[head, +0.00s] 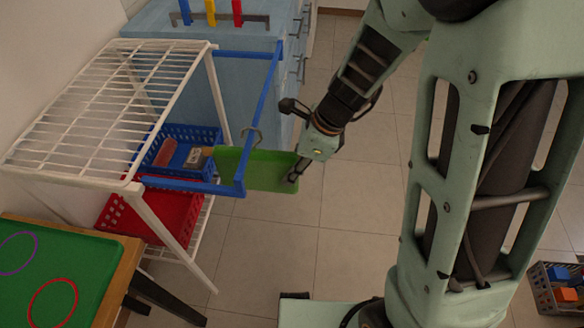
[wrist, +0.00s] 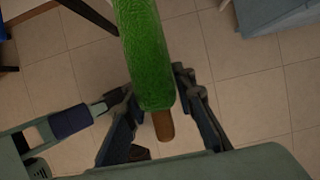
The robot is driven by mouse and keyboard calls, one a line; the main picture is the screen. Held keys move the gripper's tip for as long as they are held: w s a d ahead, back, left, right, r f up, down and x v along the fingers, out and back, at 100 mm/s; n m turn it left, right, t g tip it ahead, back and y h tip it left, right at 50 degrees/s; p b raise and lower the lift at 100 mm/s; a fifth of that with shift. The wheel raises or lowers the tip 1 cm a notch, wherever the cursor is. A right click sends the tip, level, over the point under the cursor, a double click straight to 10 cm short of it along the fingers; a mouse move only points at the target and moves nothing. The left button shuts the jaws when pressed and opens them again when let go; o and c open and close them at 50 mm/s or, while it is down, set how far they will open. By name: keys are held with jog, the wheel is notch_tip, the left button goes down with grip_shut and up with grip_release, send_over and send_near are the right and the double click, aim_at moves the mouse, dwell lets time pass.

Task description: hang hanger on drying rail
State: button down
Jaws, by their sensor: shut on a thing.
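The drying rail is a blue frame (head: 262,98) sticking out to the right from a white wire rack. The hanger carries a flat green piece (head: 272,170), which shows on both sides of the rail's outer bar, with the bar passing over it. A grey hook (head: 252,132) overlaps that bar; I cannot tell whether it rests on it. My gripper (head: 294,174) is shut on the hanger at the right end of the green piece. In the wrist view the fuzzy green piece (wrist: 143,50) with a brown end (wrist: 163,125) lies between my fingers (wrist: 155,88).
The white wire rack (head: 110,85) holds a blue basket (head: 205,135) and a red basket (head: 170,215). A blue cabinet (head: 180,45) stands behind. A green-topped table (head: 60,255) is at lower left, a crate (head: 545,300) at lower right. The tiled floor right of the rail is open.

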jog(key=c, duration=1.5)
grip_release()
jog(key=shift+c, duration=0.2)
